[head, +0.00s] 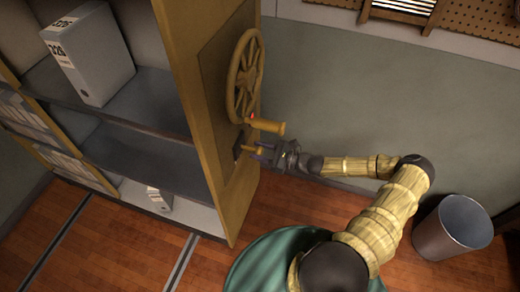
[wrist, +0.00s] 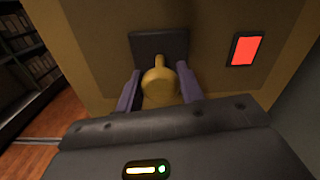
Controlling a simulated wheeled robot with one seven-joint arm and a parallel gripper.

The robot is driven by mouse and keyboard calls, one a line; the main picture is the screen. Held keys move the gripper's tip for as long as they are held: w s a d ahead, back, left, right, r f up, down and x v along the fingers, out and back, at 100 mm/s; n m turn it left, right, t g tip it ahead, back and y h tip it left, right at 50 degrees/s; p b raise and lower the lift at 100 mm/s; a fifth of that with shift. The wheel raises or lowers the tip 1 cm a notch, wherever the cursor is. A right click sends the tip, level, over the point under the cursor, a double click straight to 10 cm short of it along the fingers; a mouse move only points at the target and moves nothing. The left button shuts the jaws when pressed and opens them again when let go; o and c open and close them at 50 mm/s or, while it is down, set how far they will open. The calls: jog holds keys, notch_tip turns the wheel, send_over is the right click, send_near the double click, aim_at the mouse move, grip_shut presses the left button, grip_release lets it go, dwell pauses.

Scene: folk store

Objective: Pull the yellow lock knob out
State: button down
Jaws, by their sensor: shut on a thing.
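The yellow lock knob (wrist: 160,84) sits between the two purple fingers of my gripper (wrist: 160,92) in the wrist view. It stands out from a dark plate (wrist: 150,42) on the tan end panel of a shelf unit. My gripper is shut on the knob, and the fingers lie against its left and right sides. In the head view, the knob (head: 251,149) shows small below the handwheel's crank handle, with my gripper (head: 262,151) at it from the right. The knob's stem behind its head is mostly hidden.
A yellow spoked handwheel (head: 245,78) with a crank handle (head: 266,126) is just above my gripper. A red lit square (wrist: 246,50) is on the panel, right of the knob. A grey bin (head: 453,227) stands at right. Shelves with a file box (head: 90,60) are at left.

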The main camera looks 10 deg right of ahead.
jog(key=shift+d+f, duration=0.1)
jog(key=shift+d, duration=0.05)
jog(key=c, duration=0.9)
grip_release()
jog(key=b+v, duration=0.1)
jog(key=v, duration=1.6)
jog(key=shift+b, duration=0.3)
